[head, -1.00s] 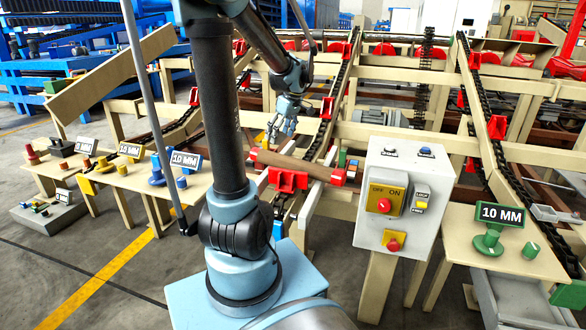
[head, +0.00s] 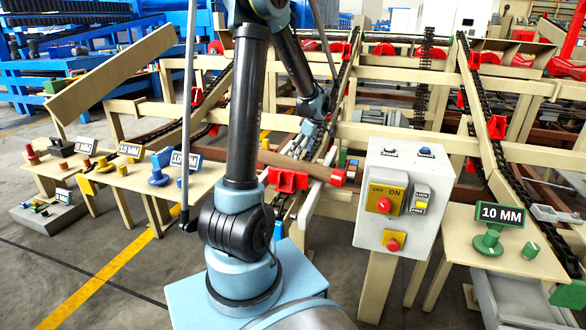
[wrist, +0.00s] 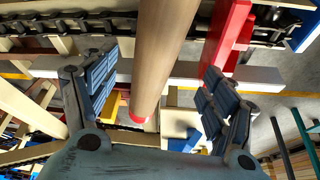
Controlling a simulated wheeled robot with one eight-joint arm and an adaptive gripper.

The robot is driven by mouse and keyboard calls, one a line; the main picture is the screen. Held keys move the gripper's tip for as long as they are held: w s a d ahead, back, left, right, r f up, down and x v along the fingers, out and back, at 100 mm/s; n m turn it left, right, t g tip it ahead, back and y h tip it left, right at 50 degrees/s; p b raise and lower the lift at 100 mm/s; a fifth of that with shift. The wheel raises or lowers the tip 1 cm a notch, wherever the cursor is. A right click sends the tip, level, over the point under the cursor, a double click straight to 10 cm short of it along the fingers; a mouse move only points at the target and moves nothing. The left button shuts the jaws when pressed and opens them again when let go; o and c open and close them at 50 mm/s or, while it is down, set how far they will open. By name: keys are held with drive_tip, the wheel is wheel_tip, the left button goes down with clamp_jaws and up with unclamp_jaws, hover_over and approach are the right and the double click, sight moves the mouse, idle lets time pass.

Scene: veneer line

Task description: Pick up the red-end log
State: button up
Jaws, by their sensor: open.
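The red-end log (head: 302,166) is a brown round log with a red end, lying across red supports on the conveyor frame in the head view. In the wrist view the log (wrist: 163,50) runs down between my fingers, its red end (wrist: 143,124) near the palm. My gripper (head: 312,130) is at the log in the head view, partly hard to make out. In the wrist view my gripper (wrist: 150,88) is open, one finger on each side of the log, with clear gaps between the pads and the log.
A red bracket (head: 288,180) bears the log, and a red bracket (wrist: 228,40) is close to my right finger. A control box (head: 402,195) stands to the right. Black chains (head: 345,75) and beige beams surround the log. Small tables with signs stand at left.

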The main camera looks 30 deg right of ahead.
sight(295, 164)
drive_tip(key=x, duration=0.7)
drive_tip(key=shift+w+d+f, duration=0.2)
drive_tip(key=shift+w, duration=0.05)
drive_tip(key=shift+x, duration=0.75)
drive_tip(key=c, duration=1.7)
